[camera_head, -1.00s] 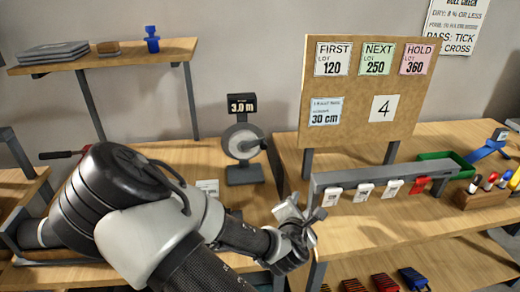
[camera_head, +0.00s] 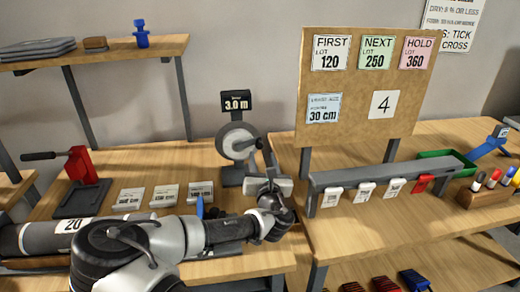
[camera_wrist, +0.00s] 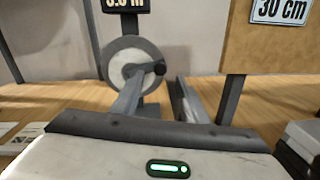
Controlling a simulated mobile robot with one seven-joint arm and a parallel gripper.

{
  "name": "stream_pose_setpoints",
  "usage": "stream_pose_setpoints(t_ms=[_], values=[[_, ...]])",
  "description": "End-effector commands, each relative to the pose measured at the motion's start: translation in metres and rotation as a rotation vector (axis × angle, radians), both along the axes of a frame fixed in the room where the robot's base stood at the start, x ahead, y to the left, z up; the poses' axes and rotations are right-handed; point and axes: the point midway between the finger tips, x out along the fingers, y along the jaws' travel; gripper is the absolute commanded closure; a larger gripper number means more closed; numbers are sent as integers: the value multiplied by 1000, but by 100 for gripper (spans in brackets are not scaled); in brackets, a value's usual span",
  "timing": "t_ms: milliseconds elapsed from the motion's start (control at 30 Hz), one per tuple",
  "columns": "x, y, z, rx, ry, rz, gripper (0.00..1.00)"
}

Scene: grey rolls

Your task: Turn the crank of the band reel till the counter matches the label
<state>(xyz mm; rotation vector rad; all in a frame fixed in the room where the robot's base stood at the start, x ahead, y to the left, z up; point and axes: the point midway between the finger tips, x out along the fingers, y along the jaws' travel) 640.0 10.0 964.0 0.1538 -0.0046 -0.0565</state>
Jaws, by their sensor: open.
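The band reel (camera_head: 237,141), a pale grey disc on a dark stand, is at the back of the left bench. Its counter (camera_head: 236,102) above reads 3.0 m. The crank's dark knob (camera_wrist: 160,67) is at the disc's right side in the wrist view. My gripper (camera_wrist: 160,82) is open, with its fingers apart and pointing at the reel. The knob appears between and beyond the fingertips; I cannot tell whether they touch it. Several white cards, including this one (camera_head: 164,195), lie left of the reel, their print too small to read.
A grey cylinder (camera_head: 35,237) with a label 20 lies at the front left. A board (camera_head: 345,95) with a 30 cm card and a rail (camera_head: 385,174) with hanging tags stand right of my gripper.

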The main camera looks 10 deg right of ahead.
Motion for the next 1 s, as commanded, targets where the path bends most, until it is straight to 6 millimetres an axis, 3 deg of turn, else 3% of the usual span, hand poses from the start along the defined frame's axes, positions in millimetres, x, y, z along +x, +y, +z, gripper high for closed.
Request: stream_pose_setpoints(t_ms=[100,300,500,767,1000], values=[[26,-3,0,3,-2,-1,60],[56,-4,0,1,-1,-1,60],[69,-4,0,2,-1,-1,60],[70,-4,0,2,0,-1,60],[70,-4,0,2,0,-1,99]])
